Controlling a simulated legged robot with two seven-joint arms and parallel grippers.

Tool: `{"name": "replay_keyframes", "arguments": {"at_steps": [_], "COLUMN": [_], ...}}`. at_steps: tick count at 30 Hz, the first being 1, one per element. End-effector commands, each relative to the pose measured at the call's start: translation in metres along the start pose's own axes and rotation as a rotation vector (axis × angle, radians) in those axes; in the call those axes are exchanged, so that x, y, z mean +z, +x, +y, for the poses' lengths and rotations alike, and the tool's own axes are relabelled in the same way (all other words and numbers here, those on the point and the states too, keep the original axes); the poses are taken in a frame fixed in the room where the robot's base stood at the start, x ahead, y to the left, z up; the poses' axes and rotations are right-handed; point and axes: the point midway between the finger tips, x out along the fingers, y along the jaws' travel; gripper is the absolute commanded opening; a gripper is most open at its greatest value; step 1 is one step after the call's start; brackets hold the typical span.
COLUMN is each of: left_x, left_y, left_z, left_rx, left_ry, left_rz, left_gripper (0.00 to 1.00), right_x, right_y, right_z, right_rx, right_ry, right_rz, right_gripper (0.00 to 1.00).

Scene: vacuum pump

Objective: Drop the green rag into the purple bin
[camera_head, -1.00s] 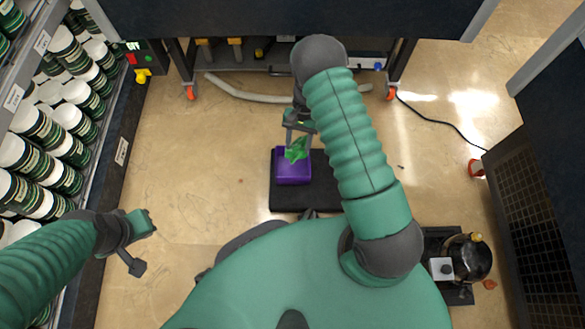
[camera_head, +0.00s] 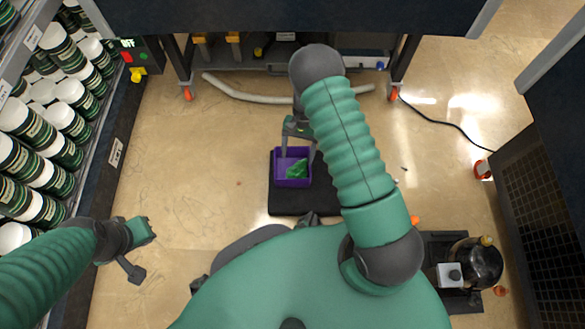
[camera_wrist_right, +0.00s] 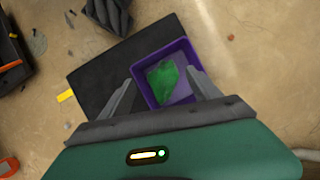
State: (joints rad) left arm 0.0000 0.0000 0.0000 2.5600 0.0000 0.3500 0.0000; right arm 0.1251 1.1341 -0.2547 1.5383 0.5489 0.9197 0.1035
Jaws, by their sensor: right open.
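The green rag (camera_head: 297,169) lies inside the purple bin (camera_head: 280,179) in the head view. In the right wrist view the rag (camera_wrist_right: 162,80) rests on the floor of the bin (camera_wrist_right: 182,96), clear of the fingers. The bin stands on a black mat (camera_head: 296,203). My right gripper (camera_head: 297,146) is above the bin's far side, its jaws open and empty; in the right wrist view its two fingers (camera_wrist_right: 163,90) are spread apart on either side of the bin. My left gripper (camera_head: 144,252) is at the lower left, far from the bin, with its fingers apart.
A shelf of white and green jars (camera_head: 55,140) lines the left side. A dark bench (camera_head: 290,18) with wheeled legs stands at the back, a pale hose (camera_head: 240,94) beneath it. A dark cabinet (camera_head: 535,200) is at the right. The floor left of the bin is clear.

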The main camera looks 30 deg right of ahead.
Motion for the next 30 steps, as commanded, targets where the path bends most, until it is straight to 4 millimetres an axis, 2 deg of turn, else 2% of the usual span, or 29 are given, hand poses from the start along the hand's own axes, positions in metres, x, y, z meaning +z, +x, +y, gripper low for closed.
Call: {"name": "replay_keyframes", "arguments": {"at_steps": [4,7,15,21,25,30], "left_x": [-0.001,-0.003,-0.014,-0.02,-0.021,-0.021], "left_y": [-0.003,-0.013,-0.06,-0.084,-0.09,-0.091], "left_z": [0.0,0.0,0.0,0.0,0.0,0.0], "left_rx": [0.0,0.0,0.0,0.0,0.0,0.0], "left_ry": [0.0,0.0,0.0,0.0,0.0,0.0], "left_rz": [0.0,0.0,0.0,0.0,0.0,0.0], "left_gripper": [0.0,0.0,0.0,0.0,0.0,0.0], "right_x": [0.0,0.001,0.003,0.001,0.0,-0.001], "right_y": [-0.004,-0.019,-0.098,-0.148,-0.164,-0.168], "right_z": [0.0,0.0,0.0,0.0,0.0,0.0], "right_rx": [0.0,-0.001,-0.002,0.0,0.0,0.0], "right_ry": [0.0,-0.001,0.0,0.0,0.001,0.001], "right_rz": [0.0,0.002,0.003,0.001,-0.001,-0.001], "right_gripper": [0.72,0.72,0.72,0.72,0.72,0.72]}}
